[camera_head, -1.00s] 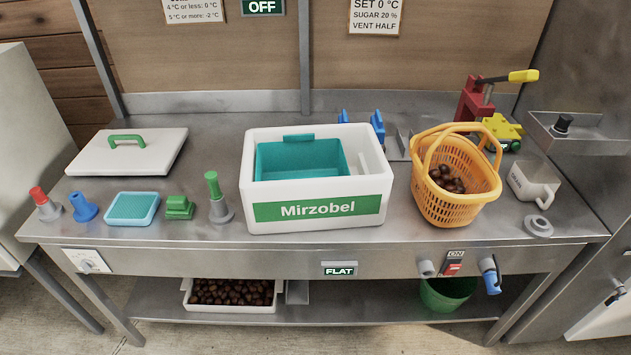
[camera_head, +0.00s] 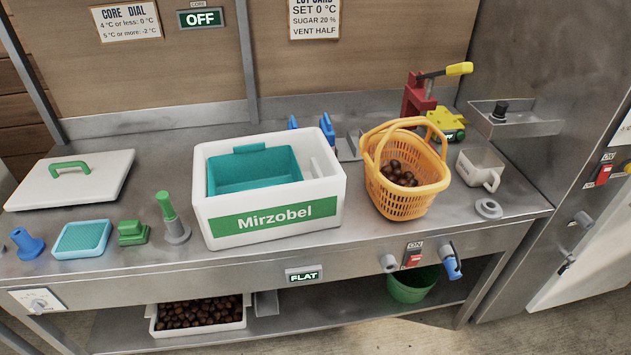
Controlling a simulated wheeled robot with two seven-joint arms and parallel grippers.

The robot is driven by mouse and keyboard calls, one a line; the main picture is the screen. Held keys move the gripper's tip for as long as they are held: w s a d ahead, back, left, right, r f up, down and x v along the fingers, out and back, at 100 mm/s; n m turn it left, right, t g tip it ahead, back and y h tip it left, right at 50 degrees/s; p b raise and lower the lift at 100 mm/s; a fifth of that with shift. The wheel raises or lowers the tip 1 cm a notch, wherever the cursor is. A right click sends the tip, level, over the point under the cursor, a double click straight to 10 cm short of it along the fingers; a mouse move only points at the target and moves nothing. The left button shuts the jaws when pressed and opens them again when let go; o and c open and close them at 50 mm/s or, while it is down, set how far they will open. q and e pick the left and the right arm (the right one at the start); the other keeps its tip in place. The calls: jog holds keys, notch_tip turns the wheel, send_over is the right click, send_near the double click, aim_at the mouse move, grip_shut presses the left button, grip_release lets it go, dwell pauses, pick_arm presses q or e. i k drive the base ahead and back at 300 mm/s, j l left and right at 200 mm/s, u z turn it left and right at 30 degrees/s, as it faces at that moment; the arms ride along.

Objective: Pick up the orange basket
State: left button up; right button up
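The orange basket (camera_head: 404,200) stands upright on the steel bench, right of the white Mirzobel crate. Its handle (camera_head: 375,128) stands up in an arch over its opening. Several chestnuts (camera_head: 397,173) lie inside it. Neither of my grippers shows in the head view.
The white Mirzobel crate (camera_head: 325,208), with a teal bin (camera_head: 254,172) inside, stands close to the basket's left. A white jug (camera_head: 480,166) and a grey ring (camera_head: 488,208) are at its right. A red and yellow lever press (camera_head: 417,95) stands behind. Narrow bench front is clear.

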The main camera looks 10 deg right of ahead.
aim_at(404, 175)
jog(key=i+j, duration=0.35)
jog(key=j, duration=0.15)
jog(key=i+j, duration=0.7)
jog(key=j, duration=0.25)
jog(key=z, duration=1.25)
